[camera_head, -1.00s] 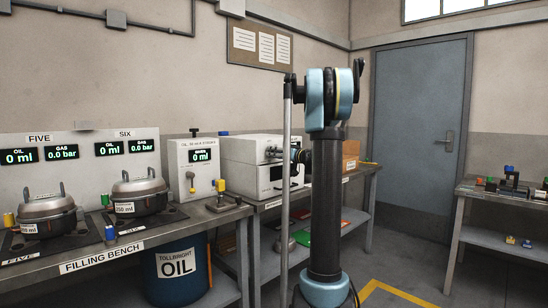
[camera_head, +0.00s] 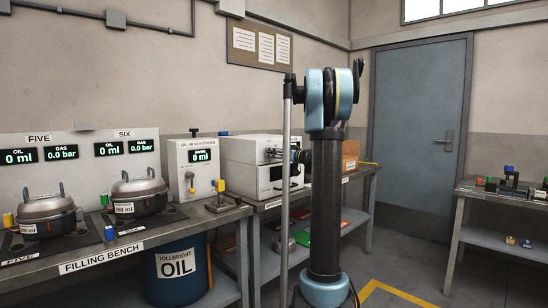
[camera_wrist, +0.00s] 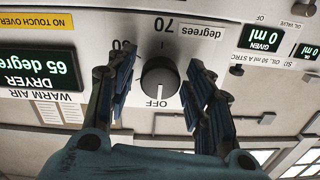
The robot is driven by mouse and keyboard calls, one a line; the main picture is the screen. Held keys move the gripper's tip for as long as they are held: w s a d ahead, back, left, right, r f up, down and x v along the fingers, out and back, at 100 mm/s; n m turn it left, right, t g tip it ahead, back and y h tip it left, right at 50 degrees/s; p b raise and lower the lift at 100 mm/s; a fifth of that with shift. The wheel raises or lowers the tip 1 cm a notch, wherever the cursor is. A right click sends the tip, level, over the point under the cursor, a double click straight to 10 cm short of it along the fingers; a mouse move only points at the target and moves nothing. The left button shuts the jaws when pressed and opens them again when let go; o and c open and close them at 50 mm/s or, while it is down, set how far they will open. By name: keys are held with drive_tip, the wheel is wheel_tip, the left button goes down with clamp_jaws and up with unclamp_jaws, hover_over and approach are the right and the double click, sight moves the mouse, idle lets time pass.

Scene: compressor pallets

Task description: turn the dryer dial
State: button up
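The dryer dial (camera_wrist: 160,77) is a round dark knob on a white panel, seen upside down in the wrist view. The word OFF shows beside it, with 70 on the opposite side; a pale mark on the knob seems to face OFF. The dryer's green display (camera_wrist: 38,72) appears to read 65 degrees. My gripper (camera_wrist: 160,68) is open, one dark finger on each side of the dial, with gaps between fingers and knob. In the head view the white dryer (camera_head: 240,151) stands on the bench, and my arm hides its right part and the dial.
A white oil unit (camera_head: 196,165) stands left of the dryer. A blue oil drum (camera_head: 175,275) is below. A side table (camera_head: 500,238) is at right; open floor lies between.

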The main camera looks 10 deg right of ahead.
idle(0.3)
drive_tip(key=v, duration=1.2)
drive_tip(key=s+a+f+m+g+h, duration=0.1)
drive_tip(key=s+a+f+g, duration=0.3)
drive_tip(key=s+a+f, duration=0.55)
drive_tip(key=s+a+f+g+h, duration=0.2)
drive_tip(key=s+a+f+g, duration=0.25)
drive_tip(key=s, duration=0.95)
drive_tip(key=s+d+f+m+g+h, duration=0.2)
drive_tip(key=s+d+f+h, duration=0.1)
drive_tip(key=s+f, duration=0.6)
drive_tip(key=s+d+f+m+g+h, duration=0.1)
drive_tip(key=s+d+f+m+h, duration=0.1)
drive_tip(key=s+f, duration=0.7)
drive_tip(key=s+d+h, duration=0.1)
drive_tip(key=s+h, duration=0.1)
drive_tip(key=s, duration=0.3)
drive_tip(key=shift+s+d+m+g+h, duration=0.3)
drive_tip(key=shift+g+h, duration=0.05)
drive_tip(key=shift+h, duration=0.05)
